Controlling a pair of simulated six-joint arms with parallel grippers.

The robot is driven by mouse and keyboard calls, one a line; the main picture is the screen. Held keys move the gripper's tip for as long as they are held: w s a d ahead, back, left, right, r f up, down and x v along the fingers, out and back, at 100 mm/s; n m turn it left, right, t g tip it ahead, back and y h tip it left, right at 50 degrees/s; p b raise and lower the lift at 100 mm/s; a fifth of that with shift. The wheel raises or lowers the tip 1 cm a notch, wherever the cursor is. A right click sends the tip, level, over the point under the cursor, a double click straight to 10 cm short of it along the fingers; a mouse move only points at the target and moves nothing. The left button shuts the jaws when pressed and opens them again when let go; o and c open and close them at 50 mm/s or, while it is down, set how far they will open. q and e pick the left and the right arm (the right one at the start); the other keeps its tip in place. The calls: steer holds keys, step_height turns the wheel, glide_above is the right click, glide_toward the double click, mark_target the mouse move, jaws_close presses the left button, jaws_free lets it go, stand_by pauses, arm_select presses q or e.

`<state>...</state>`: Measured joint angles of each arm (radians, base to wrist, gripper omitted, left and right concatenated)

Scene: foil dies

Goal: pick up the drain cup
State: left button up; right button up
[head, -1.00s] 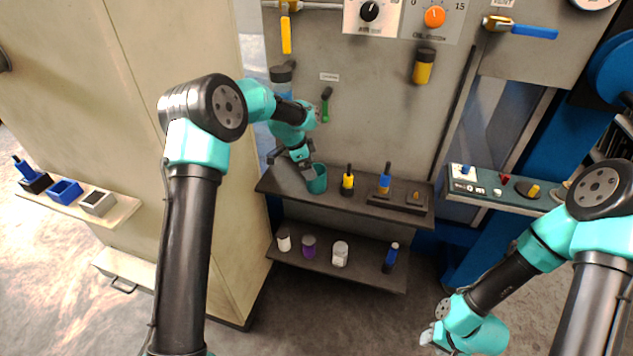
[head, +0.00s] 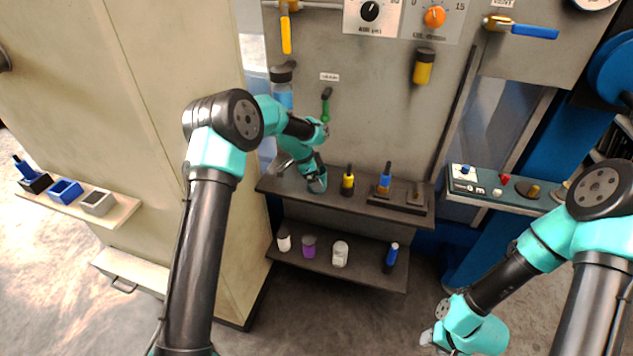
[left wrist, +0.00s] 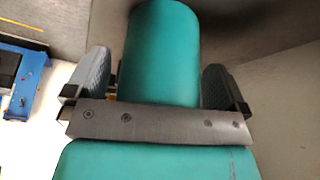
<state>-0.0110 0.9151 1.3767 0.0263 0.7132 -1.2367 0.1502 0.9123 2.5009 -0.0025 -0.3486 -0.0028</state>
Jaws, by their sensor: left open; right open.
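The teal drain cup (head: 318,186) stands at the left end of the upper shelf, partly covered by my left gripper (head: 316,172). In the left wrist view the cup (left wrist: 162,55) lies between the two grey finger pads of my left gripper (left wrist: 158,85). The jaws are open, with a small gap showing beside the cup on each side. My right gripper (head: 428,338) is open and empty, low at the bottom right, away from the shelves.
A yellow bottle (head: 347,184) and a tray (head: 385,204) with a blue bottle stand to the right on the upper shelf. Several small jars and bottles stand on the lower shelf (head: 370,274). A tall cream cabinet (head: 180,120) borders the left side.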

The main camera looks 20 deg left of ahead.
stand_by(0.4)
arm_select(q)
steer(key=c, duration=1)
